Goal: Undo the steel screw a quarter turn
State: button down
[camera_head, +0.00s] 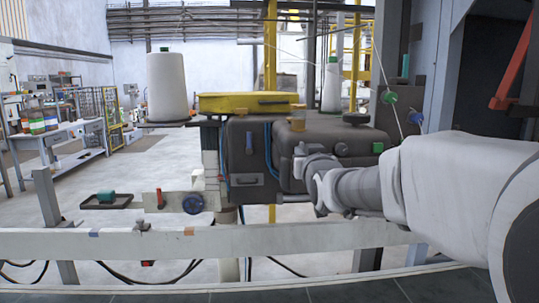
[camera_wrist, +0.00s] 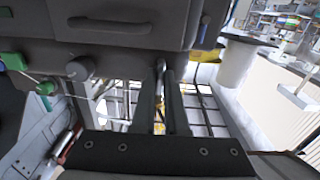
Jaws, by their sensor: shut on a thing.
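In the wrist view, my gripper (camera_wrist: 164,68) reaches up to the underside edge of the dark grey machine body (camera_wrist: 110,45). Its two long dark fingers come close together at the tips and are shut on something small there. The steel screw is not clearly visible; its head appears to be hidden between the fingertips, and its turn angle cannot be read. In the head view, my arm reaches in from the right to the front of the same machine body (camera_head: 252,160), and my own links cover the fingertips.
A round grey knob (camera_wrist: 78,68) and green knobs (camera_wrist: 13,61) sit left of my fingers in the wrist view. A drawer handle (camera_wrist: 110,23) is above them. A white thread cone (camera_head: 167,85) and a yellow lid (camera_head: 246,103) stand left. A pale rail (camera_head: 120,242) crosses in front.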

jog(key=shift+r, duration=0.1)
jog(key=c, duration=0.9)
grip_release()
jog(key=shift+c, duration=0.2)
jog(key=s+p, duration=0.2)
jog(key=s, duration=1.5)
jog(key=shift+s, duration=0.15)
